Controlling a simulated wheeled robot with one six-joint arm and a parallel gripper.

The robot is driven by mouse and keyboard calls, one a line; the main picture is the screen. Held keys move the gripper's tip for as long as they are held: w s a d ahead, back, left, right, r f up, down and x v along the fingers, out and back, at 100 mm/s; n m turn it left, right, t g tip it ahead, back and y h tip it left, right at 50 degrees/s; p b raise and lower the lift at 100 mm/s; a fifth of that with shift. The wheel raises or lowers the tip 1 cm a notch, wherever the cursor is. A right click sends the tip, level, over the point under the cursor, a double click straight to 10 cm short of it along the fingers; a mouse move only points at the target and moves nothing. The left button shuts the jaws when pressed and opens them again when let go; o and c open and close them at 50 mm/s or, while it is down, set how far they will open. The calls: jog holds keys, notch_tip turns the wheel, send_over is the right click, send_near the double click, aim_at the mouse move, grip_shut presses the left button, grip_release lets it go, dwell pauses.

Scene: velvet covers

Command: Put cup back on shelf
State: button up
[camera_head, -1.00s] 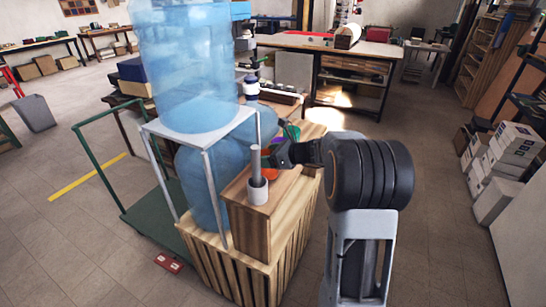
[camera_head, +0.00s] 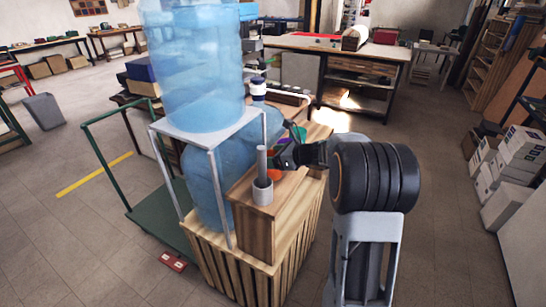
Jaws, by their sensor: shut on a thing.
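My gripper (camera_head: 284,154) reaches in from the right, above the top of the wooden crate stand. It is shut on a small cup, mostly hidden behind the dark fingers. A small orange piece (camera_head: 275,174) shows just below the fingers; I cannot tell whether it is the held cup or lies on the stand. A grey cylindrical holder (camera_head: 263,191) with an upright grey rod (camera_head: 262,162) stands on the wooden box (camera_head: 254,222), left of and below my gripper. No shelf for the cup can be made out for certain.
A large blue water bottle (camera_head: 193,70) stands on a white metal frame (camera_head: 200,138), close left of my gripper. Another blue bottle (camera_head: 207,190) is beneath it. A green trolley (camera_head: 150,222) stands at the left. The floor on the right is clear up to the white boxes (camera_head: 520,150).

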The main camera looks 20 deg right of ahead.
jog(key=shift+f, duration=0.35)
jog(key=o, duration=1)
jog(key=shift+o, duration=0.2)
jog(key=shift+d+r, duration=0.1)
jog(key=b+v, duration=0.1)
jog(key=v, duration=1.2)
jog(key=shift+s, duration=0.35)
jog(key=s+a+f+n+g+h, duration=0.55)
jog(key=s+f+n, duration=0.4)
jog(key=n, duration=0.55)
jog(key=s+a+r+n+h, duration=0.3)
jog(key=s+a+n, duration=0.5)
jog(key=n, duration=0.4)
jog(key=shift+s+a+r+n+g+h+p, duration=0.2)
jog(key=shift+s+a+n+g+h+p, duration=0.1)
jog(key=shift+s+g+h+p, duration=0.15)
